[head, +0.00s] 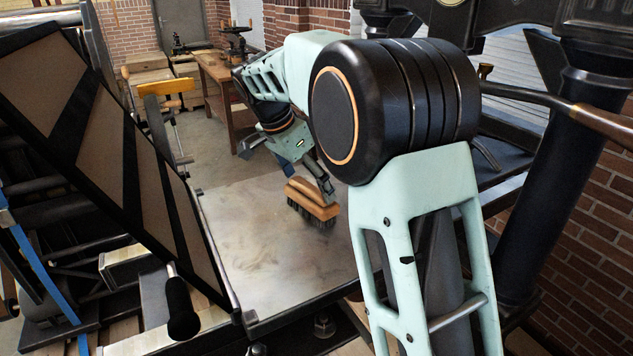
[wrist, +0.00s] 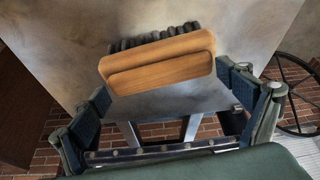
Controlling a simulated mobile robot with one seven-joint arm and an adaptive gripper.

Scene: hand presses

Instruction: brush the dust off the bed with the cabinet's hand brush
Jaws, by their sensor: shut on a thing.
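The hand brush (head: 314,197) has a wooden handle and dark bristles pointing down. My gripper (head: 307,180) is shut on its wooden body and holds it over the far right part of the bed. The bed (head: 265,255) is a flat, pale metal plate with smudgy, cloudy patches. The bristles are at or just above the bed; I cannot tell if they touch. In the wrist view the brush (wrist: 160,62) lies between the two fingers of my gripper (wrist: 165,98), its bristles on the far side. The cabinet is not clearly identifiable.
A slanted frame with brown panels (head: 70,110) rises along the bed's left edge. A black press column (head: 545,190) stands on the right, with a long handle bar (head: 560,103) near it. A wooden workbench (head: 222,85) stands behind. The bed's near part is clear.

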